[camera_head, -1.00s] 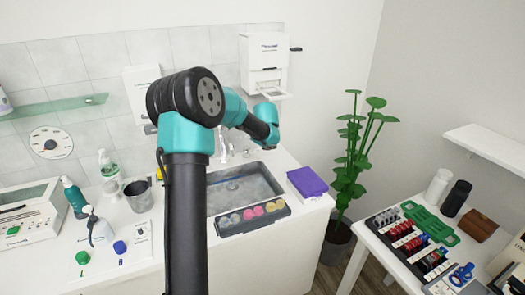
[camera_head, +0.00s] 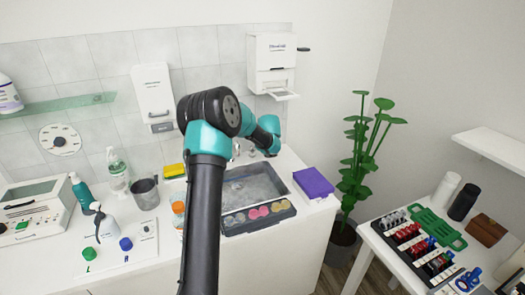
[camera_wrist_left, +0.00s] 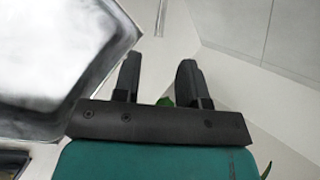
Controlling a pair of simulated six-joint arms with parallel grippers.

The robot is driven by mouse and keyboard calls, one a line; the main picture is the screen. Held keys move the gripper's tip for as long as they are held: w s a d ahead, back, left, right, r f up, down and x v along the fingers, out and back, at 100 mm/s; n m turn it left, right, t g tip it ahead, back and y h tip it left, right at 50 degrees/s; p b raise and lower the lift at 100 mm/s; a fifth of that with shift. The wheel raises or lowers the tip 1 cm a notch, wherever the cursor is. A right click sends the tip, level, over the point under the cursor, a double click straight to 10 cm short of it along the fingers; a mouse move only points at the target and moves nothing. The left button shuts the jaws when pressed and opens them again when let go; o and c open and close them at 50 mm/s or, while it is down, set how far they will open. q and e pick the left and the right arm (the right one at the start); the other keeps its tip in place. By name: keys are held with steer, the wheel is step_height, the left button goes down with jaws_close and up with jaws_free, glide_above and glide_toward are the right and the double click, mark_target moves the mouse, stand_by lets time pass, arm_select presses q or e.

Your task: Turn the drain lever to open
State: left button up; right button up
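The grey sink (camera_head: 238,229) is set into the white counter, with standing water in its basin. Part of the sink (camera_wrist_left: 125,30) fills the upper left of the left wrist view. Part of a silver tap (camera_head: 237,150) shows behind the sink, mostly hidden by my arm. I cannot make out a drain lever. My left gripper (camera_wrist_left: 158,82) has its two black fingers apart. A small green bit (camera_wrist_left: 165,102) shows between the finger bases; I cannot tell what it is. In the head view my wrist is above the back right of the sink, and the fingers cannot be made out. My right gripper is not in view.
A tray of coloured round pieces (camera_head: 258,213) lies at the sink's front edge. A purple box (camera_head: 313,182) sits right of the sink. A metal mug (camera_head: 143,194), bottles and a white device (camera_head: 35,210) stand left. A dispenser (camera_head: 271,65) hangs behind. A plant (camera_head: 365,150) stands right.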

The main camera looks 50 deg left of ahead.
arm_select(q)
steer(key=x, duration=0.8)
steer(key=shift+w+a+f, duration=0.1)
steer(key=shift+a+f, duration=0.1)
jaws_close()
stand_by(0.4)
